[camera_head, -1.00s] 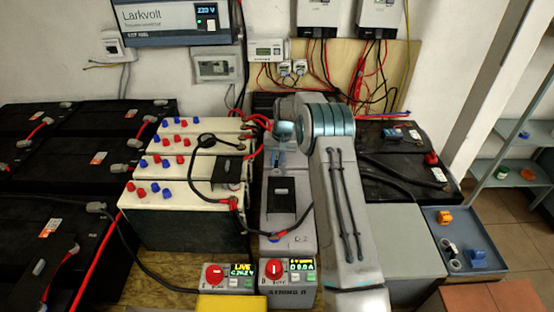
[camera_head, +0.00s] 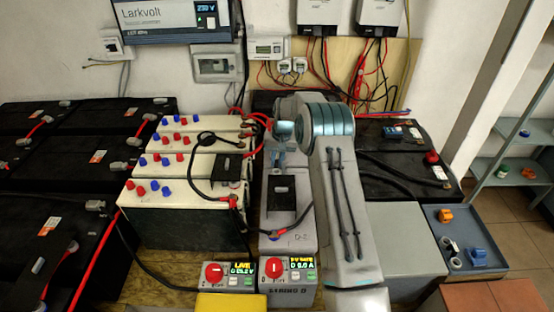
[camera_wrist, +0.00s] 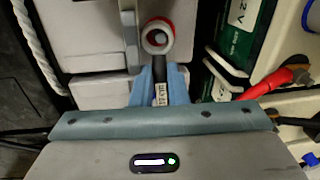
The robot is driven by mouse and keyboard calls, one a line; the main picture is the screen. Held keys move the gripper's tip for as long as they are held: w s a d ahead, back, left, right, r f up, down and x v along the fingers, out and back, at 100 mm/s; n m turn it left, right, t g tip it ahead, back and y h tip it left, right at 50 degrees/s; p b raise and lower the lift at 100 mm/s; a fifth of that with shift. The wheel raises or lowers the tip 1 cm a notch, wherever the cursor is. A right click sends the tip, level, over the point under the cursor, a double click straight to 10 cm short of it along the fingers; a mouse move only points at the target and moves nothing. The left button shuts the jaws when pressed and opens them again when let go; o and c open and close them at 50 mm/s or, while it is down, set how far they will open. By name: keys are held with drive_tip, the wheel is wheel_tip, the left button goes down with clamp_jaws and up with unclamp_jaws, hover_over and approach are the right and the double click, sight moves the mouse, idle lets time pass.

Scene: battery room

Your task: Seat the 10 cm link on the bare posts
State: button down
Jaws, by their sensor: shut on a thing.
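My gripper (camera_head: 279,159) points down over the far part of the middle grey battery row (camera_head: 287,240). In the wrist view its blue fingers (camera_wrist: 160,88) are shut on a dark, narrow link (camera_wrist: 159,66) with a small pale label between them. Just beyond the fingertips is a pale ring with a red collar (camera_wrist: 157,36) and a grey centre. I cannot tell whether the link's end touches or sits on it. The link is too small to make out in the head view, and my arm hides part of that row.
White-topped batteries (camera_head: 140,199) with red and blue caps stand to the left. Two control boxes with red knobs (camera_head: 214,272) stand in front. A black-topped battery (camera_head: 400,183) and a blue tray (camera_head: 487,269) with small parts lie right. Cables cross around the gripper.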

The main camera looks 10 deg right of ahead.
drive_tip(key=shift+f, duration=0.25)
idle(0.8)
drive_tip(key=c, duration=1.3)
unclamp_jaws()
drive_tip(key=shift+c, duration=0.2)
drive_tip(key=shift+o, duration=0.3)
drive_tip(key=o, duration=0.3)
drive_tip(key=shift+o, duration=0.2)
drive_tip(key=shift+r, duration=0.1)
drive_tip(key=shift+r+p, duration=1.95)
drive_tip(key=shift+r, duration=1.95)
